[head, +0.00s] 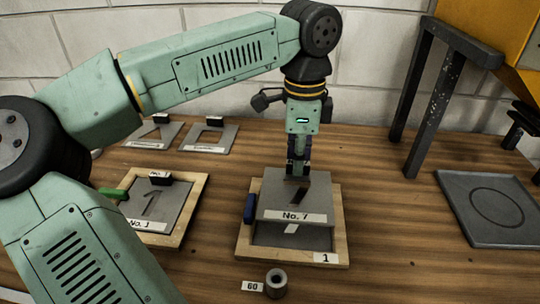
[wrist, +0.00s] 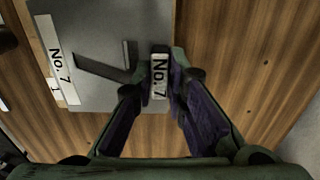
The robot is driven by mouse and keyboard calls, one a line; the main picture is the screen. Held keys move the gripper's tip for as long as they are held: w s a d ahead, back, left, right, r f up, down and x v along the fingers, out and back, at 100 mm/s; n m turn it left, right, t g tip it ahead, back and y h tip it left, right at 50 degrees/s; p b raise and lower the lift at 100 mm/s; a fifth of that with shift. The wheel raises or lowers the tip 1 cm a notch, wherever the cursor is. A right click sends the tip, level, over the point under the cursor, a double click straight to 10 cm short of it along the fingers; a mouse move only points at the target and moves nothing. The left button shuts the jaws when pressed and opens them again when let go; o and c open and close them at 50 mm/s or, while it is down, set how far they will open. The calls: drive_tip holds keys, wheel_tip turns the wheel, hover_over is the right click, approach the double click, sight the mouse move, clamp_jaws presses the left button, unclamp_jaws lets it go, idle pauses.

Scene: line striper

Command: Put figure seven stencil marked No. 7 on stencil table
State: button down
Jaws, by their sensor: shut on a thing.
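The No. 7 stencil (head: 275,187) is a grey plate with a cut-out seven, a white "No. 7" label and an upright handle block. My gripper (head: 298,167) is shut on the handle, whose "No. 7" face shows in the wrist view (wrist: 159,72). The plate (wrist: 100,85) fills the upper left there. The stencil appears held above a wood-framed tray (head: 338,220) marked "1", overlapping its dark bed, where a white mark shows. The exact gap is unclear. No surface is labelled stencil table; a dark square plate with a ring (head: 500,232) lies at right.
Another wood-framed tray (head: 190,222) at left holds a No. 1 stencil (head: 165,205). Two more stencils (head: 207,140) lie behind it. A small cylinder (head: 276,284) stands beside a "60" tag in front. Dark legs (head: 415,105) stand back right. Bare wood (head: 400,225) separates the middle tray and ring plate.

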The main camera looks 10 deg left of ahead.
drive_tip(key=w, duration=0.2)
drive_tip(key=w+b, duration=0.1)
drive_tip(key=w, duration=0.2)
drive_tip(key=w+r, duration=0.1)
drive_tip(key=w, duration=0.1)
drive_tip(key=shift+w+d, duration=0.2)
drive_tip(key=shift+d, duration=0.2)
drive_tip(key=w+p, duration=0.2)
drive_tip(key=w, duration=0.2)
drive_tip(key=w+f+p, duration=0.1)
drive_tip(key=w+p, duration=0.1)
drive_tip(key=w, duration=0.3)
drive_tip(key=w+p, duration=0.2)
drive_tip(key=w, duration=0.2)
drive_tip(key=shift+w+d+f, duration=0.1)
drive_tip(key=shift+w+f, duration=0.05)
drive_tip(key=shift+w, duration=0.25)
drive_tip(key=shift+w+f, duration=0.25)
drive_tip(key=shift+w, duration=0.15)
drive_tip(key=shift+f+p, duration=0.75)
drive_tip(key=shift+f, duration=0.95)
drive_tip(key=shift+f, duration=0.1)
drive_tip(key=c, duration=2)
unclamp_jaws()
drive_tip(key=shift+c, duration=0.2)
drive_tip(key=o, duration=0.4)
drive_tip(key=shift+o, duration=0.2)
wheel_tip(320, 180, up, 12)
drive_tip(key=b, duration=0.2)
